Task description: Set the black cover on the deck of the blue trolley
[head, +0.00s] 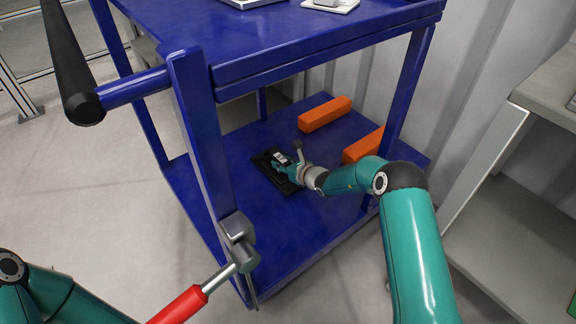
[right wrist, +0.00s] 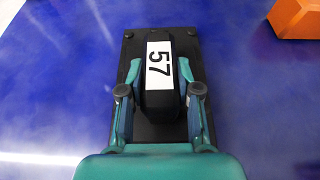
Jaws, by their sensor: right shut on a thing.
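The black cover (head: 263,163) is a dark rectangular plate at the lower deck (head: 285,225) of the blue trolley (head: 197,125). In the right wrist view the cover (right wrist: 158,101) has a raised block with a white label reading 57. My right gripper (head: 284,167) is shut on this block, one finger on each side, as the right wrist view also shows (right wrist: 161,82). The cover looks flat and lies at or just above the deck; I cannot tell if it touches. My left arm shows at the lower left, but its gripper is out of view.
Two orange blocks (head: 325,113) (head: 362,146) lie on the lower deck behind and right of the cover. The trolley's upper shelf and posts enclose the space. A red-handled tool (head: 185,304) is at the front post. The deck's front part is clear.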

